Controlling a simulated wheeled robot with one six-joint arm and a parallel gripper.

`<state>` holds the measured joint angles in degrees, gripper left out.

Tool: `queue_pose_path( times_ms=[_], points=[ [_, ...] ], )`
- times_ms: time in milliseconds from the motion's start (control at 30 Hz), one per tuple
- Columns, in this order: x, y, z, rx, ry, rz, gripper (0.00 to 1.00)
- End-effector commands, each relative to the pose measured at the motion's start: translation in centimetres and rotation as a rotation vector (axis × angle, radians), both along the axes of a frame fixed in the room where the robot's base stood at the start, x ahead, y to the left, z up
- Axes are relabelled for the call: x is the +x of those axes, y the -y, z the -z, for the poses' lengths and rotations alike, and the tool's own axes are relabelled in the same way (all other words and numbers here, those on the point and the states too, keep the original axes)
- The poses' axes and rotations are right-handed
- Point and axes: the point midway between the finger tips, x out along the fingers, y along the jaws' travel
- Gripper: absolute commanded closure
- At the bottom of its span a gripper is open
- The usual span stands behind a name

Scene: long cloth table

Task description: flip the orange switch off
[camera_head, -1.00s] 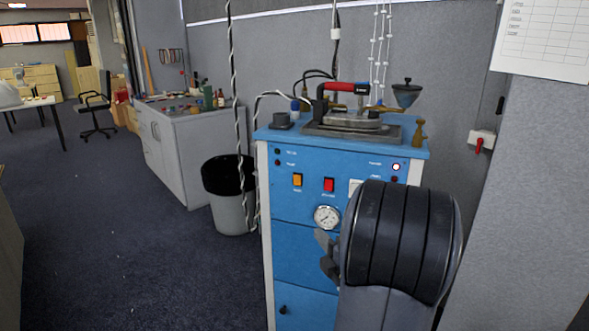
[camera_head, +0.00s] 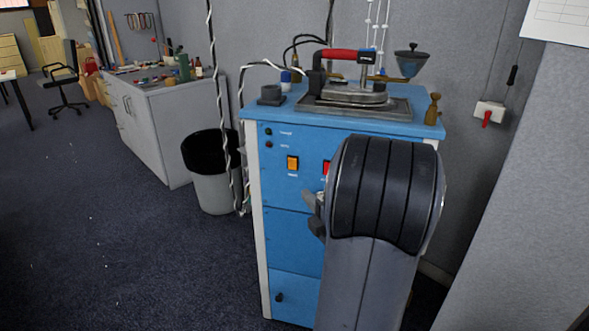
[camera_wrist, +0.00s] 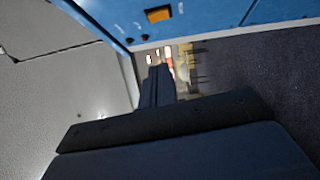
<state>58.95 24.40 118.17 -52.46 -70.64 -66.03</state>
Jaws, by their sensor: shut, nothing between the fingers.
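The orange switch (camera_head: 292,163) is on the front of the blue cabinet (camera_head: 290,240), on the upper left part of its panel. It also shows in the wrist view (camera_wrist: 158,14) at the top. My gripper (camera_head: 315,205) is just below and right of the switch in the head view, partly hidden by my own arm. In the wrist view my gripper (camera_wrist: 158,70) is shut and empty, with its tip apart from the switch. The red switch (camera_head: 326,167) is partly hidden behind my arm.
An iron with a red handle (camera_head: 338,54) rests on a metal tray on the cabinet. A bin (camera_head: 212,185) and cables (camera_head: 228,120) stand left of it. A grey workbench (camera_head: 165,120) is further left. The floor at left is clear.

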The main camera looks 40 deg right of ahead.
Motion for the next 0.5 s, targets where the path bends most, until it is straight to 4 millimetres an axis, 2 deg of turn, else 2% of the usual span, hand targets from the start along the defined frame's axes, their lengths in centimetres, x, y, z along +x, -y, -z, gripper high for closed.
queue_pose_path(
  times_ms=[167,500],
  points=[
    [2.3,0.3,-0.2,-0.001,0.000,-0.005,1.00],
    [9.5,1.6,-0.9,0.000,0.001,-0.003,1.00]
  ],
)
